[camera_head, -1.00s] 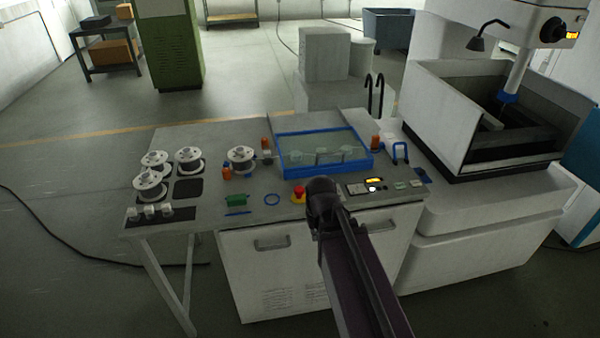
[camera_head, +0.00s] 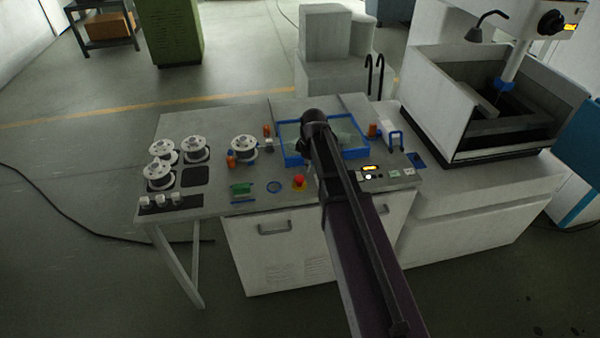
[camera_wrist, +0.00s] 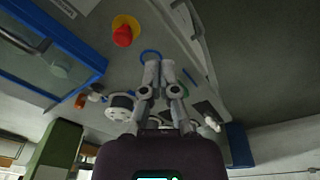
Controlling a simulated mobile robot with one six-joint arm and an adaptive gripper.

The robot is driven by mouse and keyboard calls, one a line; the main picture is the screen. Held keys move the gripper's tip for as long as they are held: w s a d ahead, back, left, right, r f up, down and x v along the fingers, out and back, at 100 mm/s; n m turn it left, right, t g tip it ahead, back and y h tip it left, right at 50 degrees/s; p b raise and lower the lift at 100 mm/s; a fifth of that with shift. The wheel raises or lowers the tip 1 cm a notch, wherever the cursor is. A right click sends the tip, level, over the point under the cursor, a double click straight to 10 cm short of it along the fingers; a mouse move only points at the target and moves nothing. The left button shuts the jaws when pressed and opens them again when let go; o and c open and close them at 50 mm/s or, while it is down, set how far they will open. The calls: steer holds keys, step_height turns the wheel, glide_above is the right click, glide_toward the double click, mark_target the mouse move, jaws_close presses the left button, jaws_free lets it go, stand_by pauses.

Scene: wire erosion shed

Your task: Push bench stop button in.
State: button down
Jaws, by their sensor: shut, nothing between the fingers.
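The bench stop button is a red knob on a yellow base (camera_head: 299,183), near the front edge of the bench top, just left of my arm. It also shows in the wrist view as a red button (camera_wrist: 123,36) at the upper left. My gripper (camera_wrist: 159,66) is shut and empty in the wrist view, its fingertips right of and below the button in the picture, apart from it. A blue ring (camera_wrist: 150,54) appears just beyond the tips. In the head view my arm hides the gripper.
A blue-framed tray (camera_head: 291,153) lies behind the button, partly covered by my arm. Left are a green block (camera_head: 240,188), a blue ring (camera_head: 274,187) and several white spools (camera_head: 196,149). A panel with an amber display (camera_head: 371,167) is right. A machine tank (camera_head: 435,112) stands further right.

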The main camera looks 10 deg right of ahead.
mark_target(300, 177)
steer(key=w+n, duration=0.6)
steer(key=w, duration=0.3)
steer(key=shift+d+n+y, duration=0.3)
steer(key=shift+d, duration=0.15)
steer(key=shift+f, duration=0.2)
steer(key=f+b, duration=0.4)
steer(key=w+a+f+b, duration=0.1)
steer(key=f+b, duration=0.8)
steer(key=b, duration=0.1)
steer(key=shift+w+a+f, duration=0.15)
steer(key=shift+f, duration=0.1)
stand_by(0.5)
